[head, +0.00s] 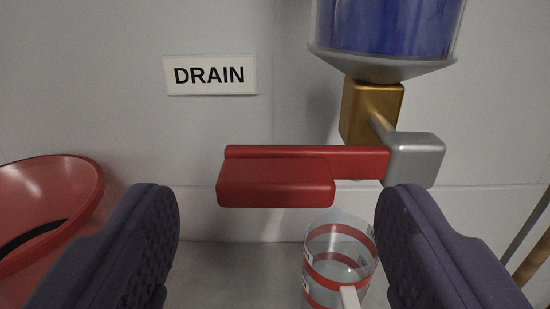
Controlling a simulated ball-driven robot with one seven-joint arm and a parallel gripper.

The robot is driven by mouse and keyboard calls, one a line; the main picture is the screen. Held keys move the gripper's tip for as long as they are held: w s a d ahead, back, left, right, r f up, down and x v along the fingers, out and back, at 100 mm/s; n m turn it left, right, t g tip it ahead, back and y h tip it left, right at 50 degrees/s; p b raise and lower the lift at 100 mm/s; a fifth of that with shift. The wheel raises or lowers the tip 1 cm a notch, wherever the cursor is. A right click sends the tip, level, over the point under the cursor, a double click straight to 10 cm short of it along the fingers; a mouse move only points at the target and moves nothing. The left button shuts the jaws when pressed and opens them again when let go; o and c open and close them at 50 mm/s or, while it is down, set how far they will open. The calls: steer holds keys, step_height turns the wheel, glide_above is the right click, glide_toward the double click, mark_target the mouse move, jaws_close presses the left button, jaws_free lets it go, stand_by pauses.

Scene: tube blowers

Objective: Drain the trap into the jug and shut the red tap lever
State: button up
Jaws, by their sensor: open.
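The red tap lever (278,180) points left, level, from a grey hub (415,160) on the brass tap (371,105). The tap hangs under the trap (388,35), a clear bowl with blue liquid in it. The clear jug (340,257) with red bands stands below the lever and tap, its white handle toward me. I see no stream between tap and jug, though the lever hides part of that gap. My gripper (277,225) is open, its two dark fingers set wide on either side and nothing held between them. The lever shows between and above the fingertips.
A white DRAIN sign (210,75) is on the grey wall. A large red round thing with a dark slot (50,205) stands at the left, near the left finger. Thin rods (535,235) slant at the right edge.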

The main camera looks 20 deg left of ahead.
steer(key=shift+x, duration=1.05)
jaws_close()
